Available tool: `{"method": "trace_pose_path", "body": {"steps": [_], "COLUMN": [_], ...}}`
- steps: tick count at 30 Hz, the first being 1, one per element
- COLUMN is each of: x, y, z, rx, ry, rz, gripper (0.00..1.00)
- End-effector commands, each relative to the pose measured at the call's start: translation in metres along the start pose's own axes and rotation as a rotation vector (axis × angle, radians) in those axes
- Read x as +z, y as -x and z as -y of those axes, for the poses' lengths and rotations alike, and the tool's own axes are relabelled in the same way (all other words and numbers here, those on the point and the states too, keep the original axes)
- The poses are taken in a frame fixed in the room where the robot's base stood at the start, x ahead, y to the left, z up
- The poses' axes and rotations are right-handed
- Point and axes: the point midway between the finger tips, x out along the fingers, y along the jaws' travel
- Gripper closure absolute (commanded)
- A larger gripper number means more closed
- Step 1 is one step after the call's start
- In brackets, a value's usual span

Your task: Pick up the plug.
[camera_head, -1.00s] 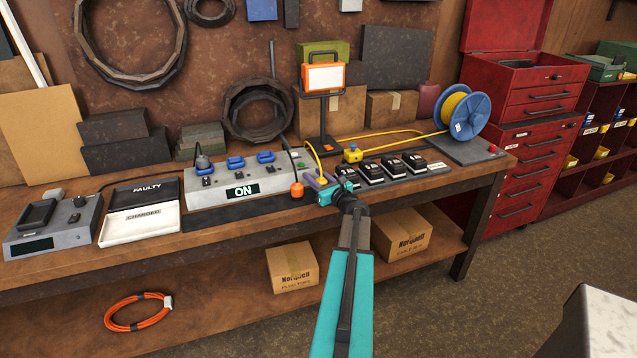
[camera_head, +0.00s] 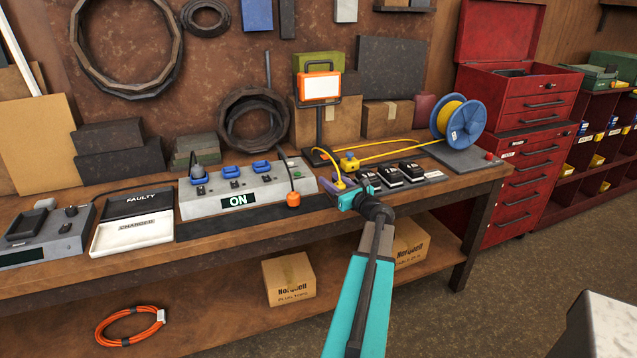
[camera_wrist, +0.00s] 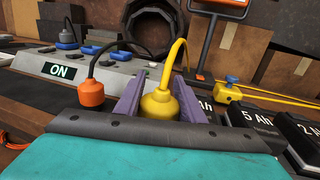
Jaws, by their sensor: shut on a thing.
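A yellow plug (camera_wrist: 160,102) sits between the two purple fingers of my gripper (camera_wrist: 158,94) in the wrist view. The fingers are shut on its sides. Its yellow cable rises from the top and bends back to the right. In the head view my gripper (camera_head: 342,192) is over the bench, right of the power strip, and the yellow plug (camera_head: 340,184) shows only as a small patch. An orange plug (camera_wrist: 91,94) on a black cable stands left of the fingers, apart from them; it also shows in the head view (camera_head: 293,199). The yellow plug's underside is hidden.
The power strip (camera_head: 215,203) with a lit ON panel is to the left. Several black batteries (camera_head: 412,172) lie right of my gripper. A yellow block with a blue knob (camera_head: 349,163), a work lamp (camera_head: 320,86) and a blue cable reel (camera_head: 460,118) stand behind.

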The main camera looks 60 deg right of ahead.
Motion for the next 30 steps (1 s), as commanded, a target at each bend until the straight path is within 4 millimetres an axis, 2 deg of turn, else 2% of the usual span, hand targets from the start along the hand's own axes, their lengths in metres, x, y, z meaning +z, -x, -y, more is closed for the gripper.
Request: {"method": "trace_pose_path", "body": {"steps": [3, 12, 18, 30], "x": [0.001, 0.006, 0.007, 0.007], "y": [0.024, 0.059, 0.067, 0.068], "z": [0.013, 0.032, 0.036, 0.038], "rx": [-0.003, -0.001, 0.000, -0.001], "ry": [0.001, 0.000, 0.000, 0.000], "rz": [0.000, 0.000, 0.000, 0.000], "gripper": [0.89, 0.89, 0.89, 0.89]}}
